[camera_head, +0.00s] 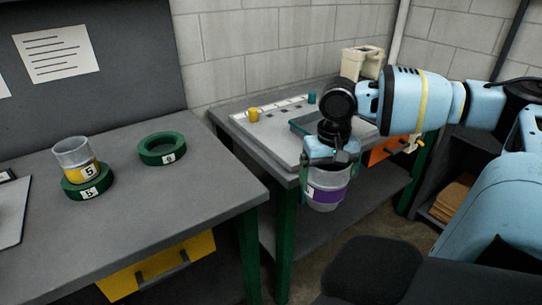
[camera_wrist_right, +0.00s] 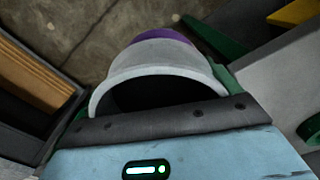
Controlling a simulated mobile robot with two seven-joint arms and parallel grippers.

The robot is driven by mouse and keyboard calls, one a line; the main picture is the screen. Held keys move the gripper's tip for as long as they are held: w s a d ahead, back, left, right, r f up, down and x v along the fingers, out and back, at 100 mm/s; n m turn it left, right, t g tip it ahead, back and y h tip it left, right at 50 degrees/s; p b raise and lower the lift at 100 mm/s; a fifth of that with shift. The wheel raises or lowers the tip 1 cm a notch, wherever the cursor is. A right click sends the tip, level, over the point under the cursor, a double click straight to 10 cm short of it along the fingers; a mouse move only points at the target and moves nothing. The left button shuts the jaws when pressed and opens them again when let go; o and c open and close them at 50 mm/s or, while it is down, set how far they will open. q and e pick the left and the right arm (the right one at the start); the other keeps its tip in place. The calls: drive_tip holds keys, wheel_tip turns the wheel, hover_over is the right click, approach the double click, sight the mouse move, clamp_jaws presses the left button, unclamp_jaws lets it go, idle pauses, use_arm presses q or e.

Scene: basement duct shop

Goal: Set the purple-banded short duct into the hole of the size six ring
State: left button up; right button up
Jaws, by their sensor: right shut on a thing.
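The purple-banded short duct (camera_head: 326,190) is grey with a white label and hangs upright in my right gripper (camera_head: 331,172), in front of the back table's edge. The gripper is shut on it. In the right wrist view the duct's open rim (camera_wrist_right: 158,72) and some purple band (camera_wrist_right: 165,36) show. An empty green ring (camera_head: 162,149) lies on the left bench; its label looks like a 6 but is small. Another green ring (camera_head: 88,187), labelled 5, holds a yellow-banded duct (camera_head: 75,156). My left gripper is not in view.
The left bench (camera_head: 190,190) has free room around the empty ring. A gap separates it from the back table, which carries a tray (camera_head: 304,124), a yellow piece (camera_head: 253,115) and a teal piece (camera_head: 312,98). A beige container (camera_head: 366,62) stands behind.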

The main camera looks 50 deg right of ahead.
sight(311, 199)
drive_tip(key=a+f, duration=0.2)
drive_tip(key=a, duration=0.1)
drive_tip(key=a+f, duration=0.1)
drive_tip(key=f, duration=0.1)
drive_tip(key=shift+w+a, duration=0.25)
drive_tip(key=shift+w, duration=0.05)
drive_tip(key=w+a+r+n, duration=0.1)
drive_tip(key=w+a+n, duration=0.2)
drive_tip(key=a, duration=0.8)
drive_tip(key=w+a+r+n, duration=0.1)
drive_tip(key=w+a+n, duration=0.2)
drive_tip(key=a, duration=0.9)
drive_tip(key=shift+w+r+n, duration=0.2)
drive_tip(key=shift+w+n, duration=0.15)
drive_tip(key=shift+n, duration=0.35)
